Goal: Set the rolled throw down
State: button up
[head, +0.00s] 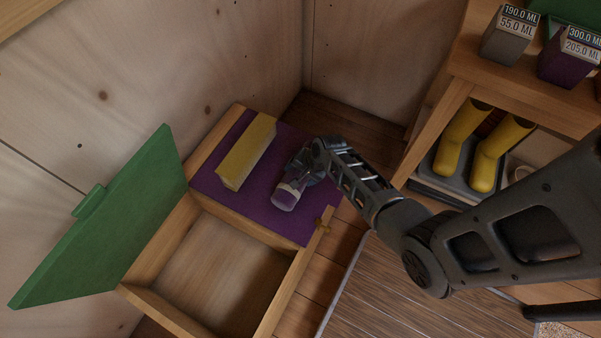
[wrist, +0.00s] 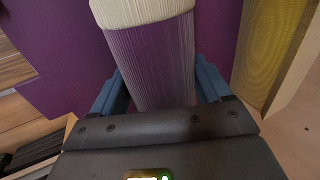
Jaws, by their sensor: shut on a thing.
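The rolled throw (wrist: 150,60) is a ribbed purple roll with a cream end band. In the wrist view it lies between the blue-grey fingers of my gripper (wrist: 157,88), which is shut on it. In the head view the throw (head: 284,197) sticks out from my gripper (head: 293,180) over the purple panel (head: 228,190) of a wooden bench box. I cannot tell whether the throw touches the panel. Part of it is hidden by my gripper.
A yellow block (head: 247,150) lies on the panel, left of my gripper. The box's open compartment (head: 217,266) is in front, with a raised green lid (head: 110,225) at left. A shelf with yellow boots (head: 487,160) stands right. Plywood walls close the corner behind.

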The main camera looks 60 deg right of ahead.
jog(key=shift+f, duration=0.15)
jog(key=o, duration=1.2)
